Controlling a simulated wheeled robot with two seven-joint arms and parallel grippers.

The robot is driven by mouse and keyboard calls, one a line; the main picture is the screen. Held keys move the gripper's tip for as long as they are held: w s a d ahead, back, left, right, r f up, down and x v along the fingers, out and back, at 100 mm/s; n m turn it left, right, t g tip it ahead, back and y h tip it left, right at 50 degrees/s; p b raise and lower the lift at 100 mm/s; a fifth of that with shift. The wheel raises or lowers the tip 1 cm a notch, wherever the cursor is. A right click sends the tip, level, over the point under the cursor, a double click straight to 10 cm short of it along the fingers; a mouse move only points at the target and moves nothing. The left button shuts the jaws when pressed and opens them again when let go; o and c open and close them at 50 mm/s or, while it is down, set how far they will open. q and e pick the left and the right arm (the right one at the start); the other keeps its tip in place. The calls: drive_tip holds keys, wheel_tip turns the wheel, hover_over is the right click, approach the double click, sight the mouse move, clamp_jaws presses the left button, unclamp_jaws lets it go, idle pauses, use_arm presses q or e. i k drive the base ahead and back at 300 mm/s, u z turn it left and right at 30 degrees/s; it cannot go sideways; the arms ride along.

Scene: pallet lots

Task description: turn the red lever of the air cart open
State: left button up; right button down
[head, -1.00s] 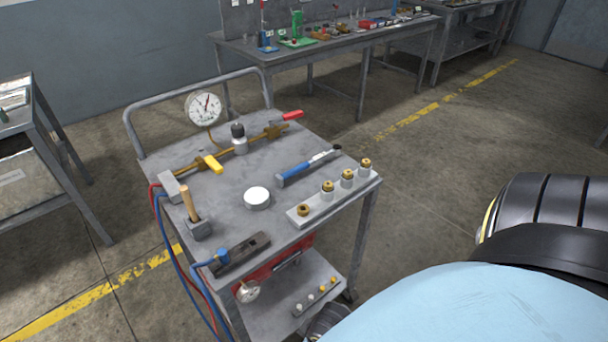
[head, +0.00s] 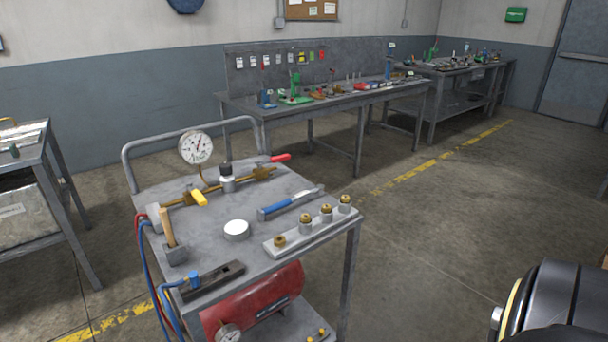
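The air cart (head: 207,227) stands left of centre, a grey metal cart with a push handle. The red lever (head: 281,158) sticks out at the right end of the brass pipe (head: 240,181) along the back of its top. The lever points right and slightly up, roughly in line with the pipe. A yellow lever (head: 199,198) sits on the left part of the pipe. A pressure gauge (head: 195,148) rises behind it. Neither of my grippers is in view.
On the cart top are a blue-handled tool (head: 290,204), a white round lid (head: 236,229), a block with brass fittings (head: 310,227) and a wooden-handled tool (head: 168,230). A red tank (head: 255,298) sits below. A workbench (head: 320,100) stands behind.

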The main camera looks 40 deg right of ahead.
sight(279, 158)
drive_tip(key=k, duration=0.15)
drive_tip(key=z, duration=2.4)
drive_tip(key=i, duration=1.7)
drive_tip(key=u, duration=1.7)
